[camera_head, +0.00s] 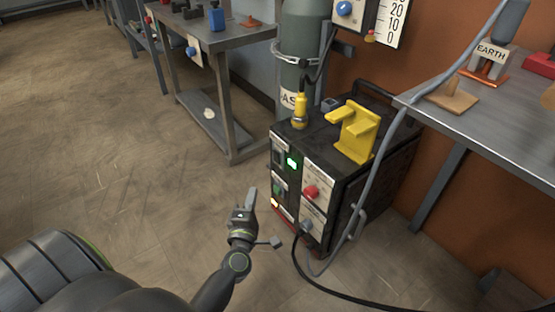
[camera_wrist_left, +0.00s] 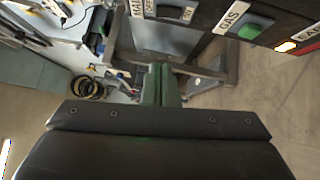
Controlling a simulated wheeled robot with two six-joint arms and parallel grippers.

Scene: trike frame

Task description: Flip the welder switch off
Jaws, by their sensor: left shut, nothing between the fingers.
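The welder (camera_head: 340,175) is a black box on the floor at the centre right of the head view. Its front has a bright green lit element (camera_head: 292,163) near the top, and a small green switch (camera_head: 280,188) lower down. In the left wrist view, a switch (camera_wrist_left: 172,12) with OFF and ON labels sits at the top edge, partly cut off. A green switch (camera_wrist_left: 255,28) labelled GAS is right of it. My left gripper (camera_head: 253,194) is shut and empty, left of the welder front and apart from it. The fingers (camera_wrist_left: 160,85) show green-tinted in the wrist view.
A red knob (camera_head: 311,191) and a dark cable (camera_head: 300,268) are on the welder front's right side. A yellow holder (camera_head: 357,132) stands on top. A gas cylinder (camera_head: 300,60) is behind; a metal table (camera_head: 500,125) is right. The floor at left is clear.

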